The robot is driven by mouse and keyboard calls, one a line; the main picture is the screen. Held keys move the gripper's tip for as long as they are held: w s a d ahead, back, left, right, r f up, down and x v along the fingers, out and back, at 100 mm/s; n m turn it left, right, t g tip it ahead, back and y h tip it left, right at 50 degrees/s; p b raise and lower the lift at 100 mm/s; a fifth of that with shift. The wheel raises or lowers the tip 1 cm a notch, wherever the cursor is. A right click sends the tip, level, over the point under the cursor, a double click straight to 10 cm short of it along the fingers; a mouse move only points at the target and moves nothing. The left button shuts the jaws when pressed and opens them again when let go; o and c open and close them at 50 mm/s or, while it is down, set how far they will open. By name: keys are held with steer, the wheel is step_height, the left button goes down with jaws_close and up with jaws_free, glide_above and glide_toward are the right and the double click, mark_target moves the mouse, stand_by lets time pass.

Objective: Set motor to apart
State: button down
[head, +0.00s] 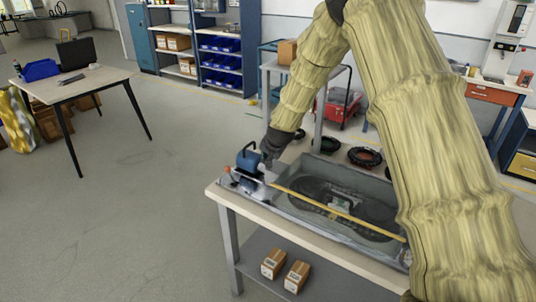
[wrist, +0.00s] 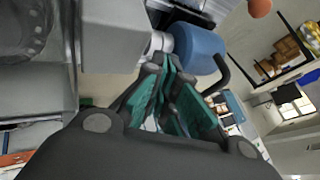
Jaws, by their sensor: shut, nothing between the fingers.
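The blue motor (head: 248,158) sits at the left end of a grey tank (head: 376,182) on the workbench. In the wrist view the motor (wrist: 199,48) is a blue cylinder with a dark curved handle or cable, and a pale metal fitting (wrist: 157,45) lies between it and a grey block. I cannot tell whether the motor touches the block. My gripper (head: 265,165) is at the motor's right side in the head view. In the wrist view its green-padded fingers (wrist: 168,80) are shut and empty, just below the motor and fitting. Contact is unclear.
A yellow bar (head: 335,210) runs along the tank. Dark rings (head: 365,157) lie behind it. Boxes (head: 297,276) stand on the bench's lower shelf (head: 332,287). A table (head: 95,82) with a laptop is at left. The floor (head: 130,220) left of the bench is clear.

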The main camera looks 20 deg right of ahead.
mark_target(262, 165)
steer(key=shift+p+x, duration=0.8)
steer(key=shift+x, duration=2.5)
steer(key=shift+w, duration=0.1)
